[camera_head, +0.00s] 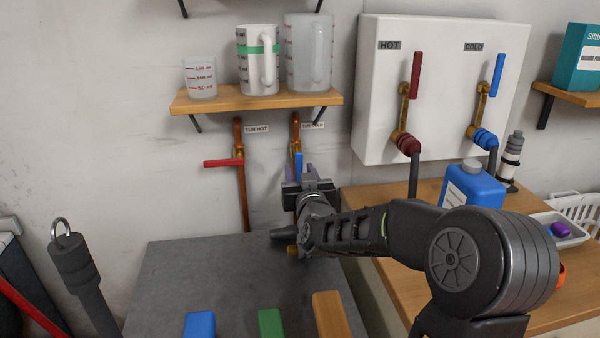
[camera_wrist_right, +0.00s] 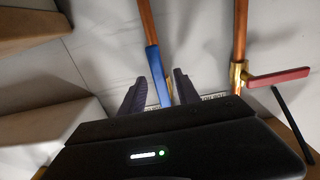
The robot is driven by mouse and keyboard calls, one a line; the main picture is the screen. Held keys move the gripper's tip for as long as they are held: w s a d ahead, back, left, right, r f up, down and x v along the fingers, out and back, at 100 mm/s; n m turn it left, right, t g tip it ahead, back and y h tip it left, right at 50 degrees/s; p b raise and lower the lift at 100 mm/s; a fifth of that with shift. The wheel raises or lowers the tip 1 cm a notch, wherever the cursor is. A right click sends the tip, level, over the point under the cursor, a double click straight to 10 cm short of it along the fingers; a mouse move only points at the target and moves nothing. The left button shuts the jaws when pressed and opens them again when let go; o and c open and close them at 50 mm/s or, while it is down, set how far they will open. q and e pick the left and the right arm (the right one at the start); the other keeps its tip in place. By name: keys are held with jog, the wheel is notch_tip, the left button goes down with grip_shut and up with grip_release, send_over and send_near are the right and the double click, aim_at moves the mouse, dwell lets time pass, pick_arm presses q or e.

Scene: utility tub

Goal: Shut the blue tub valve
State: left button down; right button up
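The blue tub valve handle (camera_head: 298,160) is on the right copper pipe below the wall shelf, under a partly hidden label. It points upright, in line with its pipe. In the right wrist view the blue handle (camera_wrist_right: 158,74) lies along the pipe (camera_wrist_right: 148,22). My right gripper (camera_head: 300,173) is at the handle. In the wrist view its two fingers (camera_wrist_right: 159,80) stand open on either side of the handle, with a visible gap on both sides. The gripper and wrist hide the lower pipe in the head view. My left gripper is not in view.
The red tub valve handle (camera_head: 223,163) sticks out sideways on the left pipe. A wooden shelf (camera_head: 255,101) with measuring cups is above. A white panel (camera_head: 440,70) has hot and cold valves. A blue jug (camera_head: 472,187) stands on the wooden counter at right.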

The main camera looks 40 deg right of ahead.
grip_shut()
dwell(0.3)
dwell(1.1)
